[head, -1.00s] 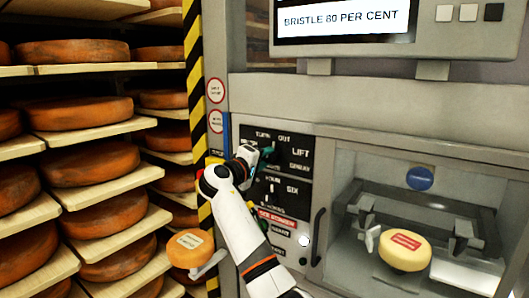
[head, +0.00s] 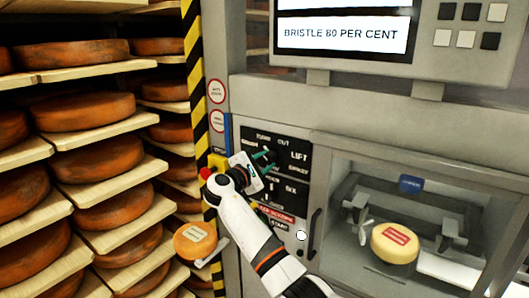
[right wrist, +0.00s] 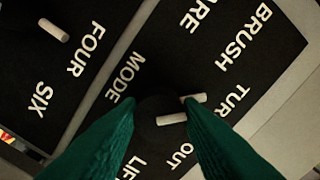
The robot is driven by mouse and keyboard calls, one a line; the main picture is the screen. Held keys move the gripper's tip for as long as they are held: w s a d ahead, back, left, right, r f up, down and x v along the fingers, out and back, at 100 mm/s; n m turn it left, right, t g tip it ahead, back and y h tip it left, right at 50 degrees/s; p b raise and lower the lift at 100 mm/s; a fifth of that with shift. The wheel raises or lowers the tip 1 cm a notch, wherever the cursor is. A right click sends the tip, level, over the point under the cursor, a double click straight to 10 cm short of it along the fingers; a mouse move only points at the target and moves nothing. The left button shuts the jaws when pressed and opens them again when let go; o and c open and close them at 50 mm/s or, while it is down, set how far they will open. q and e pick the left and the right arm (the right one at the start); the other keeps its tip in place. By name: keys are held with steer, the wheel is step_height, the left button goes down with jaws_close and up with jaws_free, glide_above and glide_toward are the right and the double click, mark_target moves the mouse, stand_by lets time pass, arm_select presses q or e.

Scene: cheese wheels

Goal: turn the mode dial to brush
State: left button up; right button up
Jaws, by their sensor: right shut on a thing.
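The black control panel (head: 297,172) is left of the glazed chamber in the head view. My right gripper (head: 268,163) is at its upper part and covers the mode dial there. In the right wrist view, the green fingers of my right gripper (right wrist: 160,108) are shut on the dark mode dial (right wrist: 155,104), one on each side. A white pointer mark (right wrist: 172,118) shows on the dial's TURN and OUT side, partly behind the right finger. The BRUSH label (right wrist: 248,35) is at the upper right, beyond TURN. My left gripper is not in view.
A lower dial's white pointer (right wrist: 53,30) shows near FOUR and SIX. The screen (head: 340,35) reads "BRISTLE 80 PER CENT". A labelled cheese wheel (head: 394,244) sits in the chamber. A vertical door handle (head: 316,233) stands right of my arm. Cheese shelves (head: 85,185) fill the left.

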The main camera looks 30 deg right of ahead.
steer(key=shift+n+p, duration=0.6)
steer(key=shift+n, duration=0.5)
steer(key=shift+f+n, duration=0.1)
steer(key=shift+n, duration=0.7)
steer(key=o, duration=1)
steer(key=shift+c, duration=0.2)
steer(key=shift+a, duration=0.15)
